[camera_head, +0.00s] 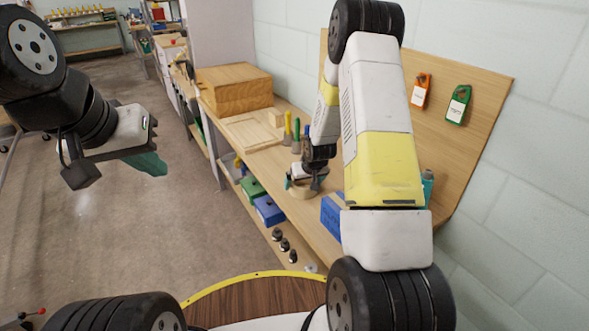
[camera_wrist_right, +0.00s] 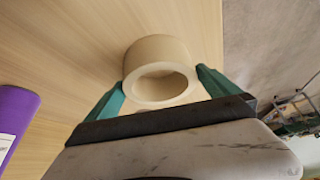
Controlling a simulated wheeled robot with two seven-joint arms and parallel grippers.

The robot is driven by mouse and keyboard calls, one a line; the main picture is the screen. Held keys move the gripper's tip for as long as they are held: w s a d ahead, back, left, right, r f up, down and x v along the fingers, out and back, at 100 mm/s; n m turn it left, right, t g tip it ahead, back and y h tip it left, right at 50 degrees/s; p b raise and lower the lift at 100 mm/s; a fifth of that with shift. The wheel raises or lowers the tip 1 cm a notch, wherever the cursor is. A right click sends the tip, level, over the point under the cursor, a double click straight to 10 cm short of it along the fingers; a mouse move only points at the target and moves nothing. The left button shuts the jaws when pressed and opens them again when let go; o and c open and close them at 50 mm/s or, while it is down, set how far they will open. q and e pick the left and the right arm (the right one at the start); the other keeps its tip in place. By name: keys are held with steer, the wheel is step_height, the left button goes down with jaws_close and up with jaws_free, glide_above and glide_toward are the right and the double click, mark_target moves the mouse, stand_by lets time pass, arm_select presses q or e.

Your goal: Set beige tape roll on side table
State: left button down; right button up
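The beige tape roll (camera_wrist_right: 158,72) is on the light wood workbench (camera_wrist_right: 60,45) in the right wrist view, its round opening facing the camera. The teal fingers of my right gripper (camera_wrist_right: 161,85) are on either side of it, very close to its outer wall; I cannot tell whether they press on it. In the head view the roll (camera_head: 301,188) shows below my right gripper (camera_head: 303,181), partly hidden. My left gripper (camera_head: 150,163) hangs over the floor at the left, apart from any object; its finger gap is unclear. I cannot identify the side table for certain.
A dark wood surface with a yellow rim (camera_head: 262,296) is at the bottom. A blue box (camera_head: 332,217) stands near the right gripper. A wooden box (camera_head: 235,90) and upright tools (camera_head: 292,129) stand farther along the bench. A purple item (camera_wrist_right: 14,115) is left in the wrist view.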

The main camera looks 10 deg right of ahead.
steer(key=a+v, duration=0.3)
steer(key=v, duration=2.7)
steer(key=s+a+r, duration=0.1)
steer(key=s+r, duration=0.3)
steer(key=s, duration=0.5)
steer(key=s+a+r+y, duration=0.1)
steer(key=s+r, duration=0.3)
steer(key=s, duration=0.5)
steer(key=shift+a+r+m+y, duration=0.3)
steer(key=shift+a+r, duration=0.1)
steer(key=shift+a, duration=0.25)
steer(key=shift+s, duration=0.1)
steer(key=shift+c, duration=0.4)
